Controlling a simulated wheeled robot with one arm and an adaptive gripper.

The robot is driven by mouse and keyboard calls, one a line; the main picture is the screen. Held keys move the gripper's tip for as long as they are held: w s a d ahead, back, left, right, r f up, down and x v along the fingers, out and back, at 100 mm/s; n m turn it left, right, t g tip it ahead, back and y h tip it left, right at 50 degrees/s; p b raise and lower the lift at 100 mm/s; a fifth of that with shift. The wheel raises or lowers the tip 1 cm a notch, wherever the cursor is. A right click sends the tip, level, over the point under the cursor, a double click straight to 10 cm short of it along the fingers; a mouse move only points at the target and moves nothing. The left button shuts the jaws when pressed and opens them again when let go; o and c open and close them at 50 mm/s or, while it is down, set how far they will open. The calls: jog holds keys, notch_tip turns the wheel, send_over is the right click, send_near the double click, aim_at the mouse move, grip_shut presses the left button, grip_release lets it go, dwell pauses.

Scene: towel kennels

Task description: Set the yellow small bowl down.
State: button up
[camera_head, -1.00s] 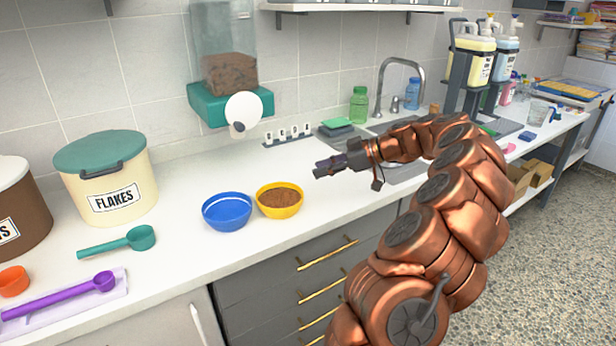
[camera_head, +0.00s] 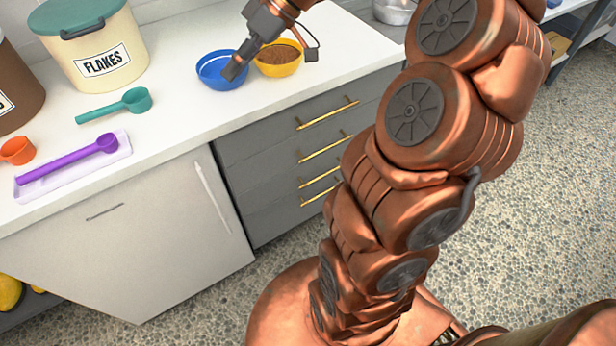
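The yellow small bowl (camera_head: 279,69) stands upright on the white counter with brown food in it. A blue bowl (camera_head: 214,81) stands close at its left. My gripper (camera_head: 234,70) points down over the right side of the blue bowl, at the left of the yellow bowl. The gripper and wrist hide part of both bowls. I cannot tell whether the fingers touch either rim, or how far apart they are.
A FLAKES tub (camera_head: 96,50) stands at the back left. The counter (camera_head: 182,112) in front of the bowls is clear.

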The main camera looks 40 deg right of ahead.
jog(key=s+a+f+m+g+h, duration=0.2)
jog(key=s+a+f+g+h, duration=0.15)
jog(key=s+a, duration=0.7)
jog(key=s+d+f+m+h, duration=0.2)
jog(key=s+f, duration=0.2)
jog(key=s, duration=0.5)
jog(key=s+d+f+m+g+h, duration=0.1)
jog(key=s+d+f+m+h, duration=0.2)
jog(key=s, duration=0.6)
jog(key=shift+d+f+m, duration=0.15)
jog(key=shift+f+m, duration=0.15)
jog(key=shift+f, duration=0.25)
